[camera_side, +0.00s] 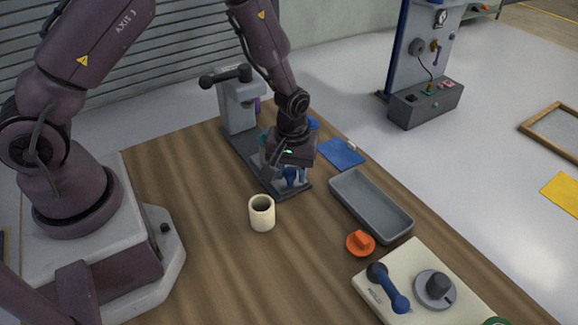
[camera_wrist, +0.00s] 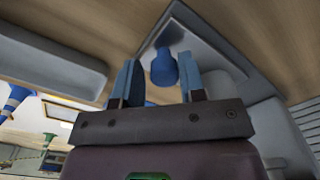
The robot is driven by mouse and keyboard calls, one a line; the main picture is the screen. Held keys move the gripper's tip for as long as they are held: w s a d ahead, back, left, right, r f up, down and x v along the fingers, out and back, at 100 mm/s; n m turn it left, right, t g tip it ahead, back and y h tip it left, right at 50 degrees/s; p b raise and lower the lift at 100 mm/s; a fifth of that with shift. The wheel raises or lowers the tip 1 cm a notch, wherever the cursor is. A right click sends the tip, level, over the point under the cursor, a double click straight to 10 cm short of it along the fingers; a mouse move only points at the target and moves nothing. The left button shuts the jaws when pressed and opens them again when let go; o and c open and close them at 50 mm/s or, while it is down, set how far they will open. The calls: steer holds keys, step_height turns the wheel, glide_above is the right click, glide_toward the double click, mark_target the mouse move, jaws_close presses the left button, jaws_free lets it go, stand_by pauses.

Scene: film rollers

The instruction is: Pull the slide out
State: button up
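The grey bench fixture (camera_side: 236,113) stands at the back of the wooden table, with a long dark base (camera_side: 247,152) reaching toward the front right. A blue knob (camera_side: 290,177), apparently the slide's handle, is at the near end of this base, under my gripper (camera_side: 288,172). In the wrist view the blue knob (camera_wrist: 163,69) lies between the lines of my two fingers (camera_wrist: 161,82). The fingers are apart, with a gap visible on the left of the knob; contact on the right cannot be told. The slide itself is mostly hidden by my gripper.
A cream cup (camera_side: 262,213) stands just in front of the base. A grey tray (camera_side: 371,206) lies to the right, with a blue pad (camera_side: 341,154) behind it. An orange knob-shaped piece (camera_side: 360,243) and a cream control box (camera_side: 405,262) are front right.

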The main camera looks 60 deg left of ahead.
steer(key=shift+o, duration=1.3)
steer(key=shift+d, duration=0.1)
step_height(320, 180, up, 13)
